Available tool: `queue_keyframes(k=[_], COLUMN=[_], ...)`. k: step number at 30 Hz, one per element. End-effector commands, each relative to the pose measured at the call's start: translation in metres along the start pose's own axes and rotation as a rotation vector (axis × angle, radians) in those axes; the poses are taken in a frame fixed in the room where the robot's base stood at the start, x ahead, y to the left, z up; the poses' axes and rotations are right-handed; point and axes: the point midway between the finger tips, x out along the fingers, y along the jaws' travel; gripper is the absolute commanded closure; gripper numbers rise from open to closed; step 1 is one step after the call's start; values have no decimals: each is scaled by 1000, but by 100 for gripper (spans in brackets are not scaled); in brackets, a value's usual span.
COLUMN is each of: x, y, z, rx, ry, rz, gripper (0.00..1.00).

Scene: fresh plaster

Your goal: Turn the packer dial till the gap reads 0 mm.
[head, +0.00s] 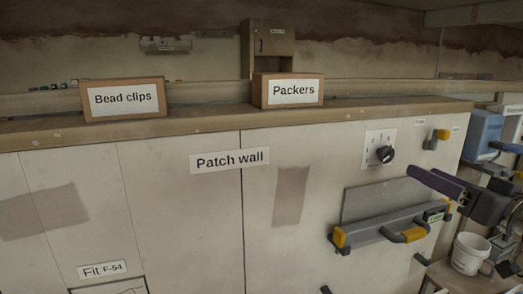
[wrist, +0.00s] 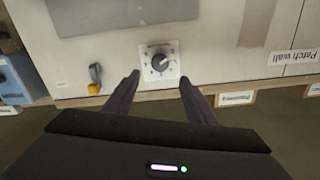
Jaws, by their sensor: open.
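The packer dial (head: 385,154) is a black knob on a white plate on the upright patch wall panel, right of centre in the head view. In the wrist view, which is turned upside down, the dial (wrist: 159,63) lies ahead of my gripper, roughly centred between its fingers. My gripper (wrist: 158,80) is open and empty, with its two dark fingers spread apart. In the head view my gripper (head: 435,185) is at the right, lower than the dial and apart from it. The marks around the dial are too small to read.
Below the dial is a grey plate with a yellow-ended bar (head: 385,234). A yellow-and-grey latch (head: 437,138) is right of the dial. Boxes labelled Packers (head: 290,91) and Bead clips (head: 123,98) stand on the ledge above. A white bucket (head: 469,254) is at lower right.

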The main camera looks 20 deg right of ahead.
Motion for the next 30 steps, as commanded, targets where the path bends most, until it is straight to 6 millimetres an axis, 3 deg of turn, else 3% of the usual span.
queue_keyframes(k=[22,30], x=[85,102], y=[0,1], z=[0,0], rx=[1,2], ry=[0,0], rz=[-1,3], gripper=[50,50])
